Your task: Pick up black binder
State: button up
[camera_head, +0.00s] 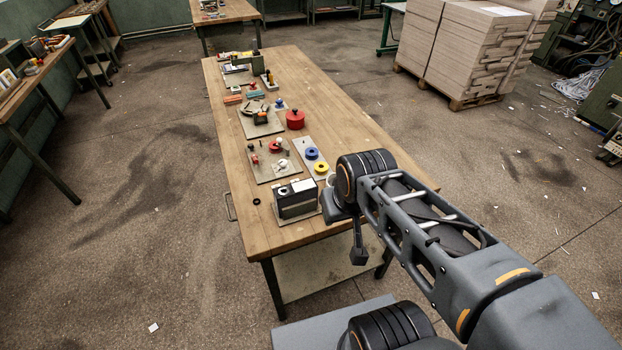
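A black box-like object (297,201), which looks like the black binder, stands near the close end of the long wooden table (262,230). It has a light top or label, and a light flat piece shows beneath it. My arm comes in from the lower right, and its far end is just right of the black object. My gripper (359,254) appears as a small dark part hanging below the arm's end, past the table's right edge. It looks apart from the binder. Its fingers are too small and dark to tell open from shut.
Behind the binder lie boards with small parts, yellow (321,167) and blue (312,153) rings, and a red cylinder (295,119). A small black ring (257,201) lies to the left. The table's near left corner is bare. Stacked greyboard (480,50) stands at the back right.

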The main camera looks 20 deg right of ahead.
aim_at(305, 189)
jog(key=k, duration=1.2)
jog(key=u, duration=0.65)
jog(key=i, duration=1.45)
jog(key=z, duration=0.15)
